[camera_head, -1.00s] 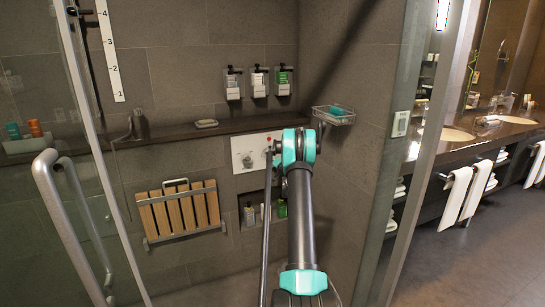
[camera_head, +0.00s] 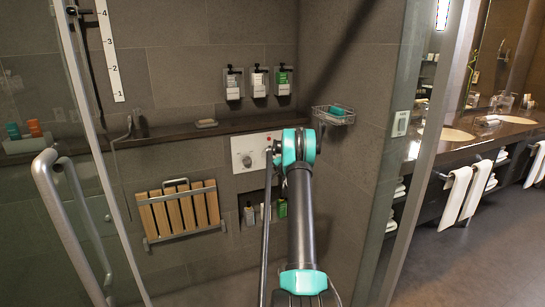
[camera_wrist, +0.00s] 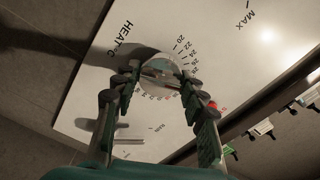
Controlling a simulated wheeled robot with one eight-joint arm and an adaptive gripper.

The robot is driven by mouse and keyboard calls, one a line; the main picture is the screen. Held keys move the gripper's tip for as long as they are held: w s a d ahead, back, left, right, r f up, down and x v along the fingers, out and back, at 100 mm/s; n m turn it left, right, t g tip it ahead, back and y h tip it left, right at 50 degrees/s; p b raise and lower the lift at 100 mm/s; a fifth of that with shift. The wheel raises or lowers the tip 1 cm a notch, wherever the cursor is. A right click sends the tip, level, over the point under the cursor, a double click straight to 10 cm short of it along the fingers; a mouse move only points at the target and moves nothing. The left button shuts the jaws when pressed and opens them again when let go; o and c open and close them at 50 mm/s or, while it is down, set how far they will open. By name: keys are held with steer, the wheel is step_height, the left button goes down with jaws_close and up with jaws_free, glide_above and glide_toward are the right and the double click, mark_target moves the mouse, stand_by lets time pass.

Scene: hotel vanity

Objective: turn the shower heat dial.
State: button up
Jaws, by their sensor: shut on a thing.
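The heat dial (camera_wrist: 160,68) is a round, shiny knob on a white panel marked "HEAT °C", with a ring of numbers around it, in the wrist view. My gripper (camera_wrist: 157,80) has one finger on each side of the dial and is shut on it. The fingertips cover parts of the dial's sides and number ring. In the head view the white control panel (camera_head: 240,146) is on the shower's back wall. My arm hides its right part and my fingertips there. A round knob (camera_head: 246,161) shows on the panel left of my arm.
A dark ledge (camera_head: 170,136) runs above the panel. Bottle dispensers (camera_head: 258,83) hang over it. A wooden folding seat (camera_head: 180,210) is at left and a wire basket (camera_head: 333,116) at right. A niche with bottles (camera_head: 250,214) lies below. A glass door handle (camera_head: 62,215) stands at front left.

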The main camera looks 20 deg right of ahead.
steer(key=o, duration=1.2)
steer(key=shift+a, duration=0.1)
steer(key=shift+c, duration=0.2)
steer(key=shift+s, duration=0.1)
steer(key=s, duration=1.2)
steer(key=shift+d+r, duration=0.15)
steer(key=shift+d, duration=0.1)
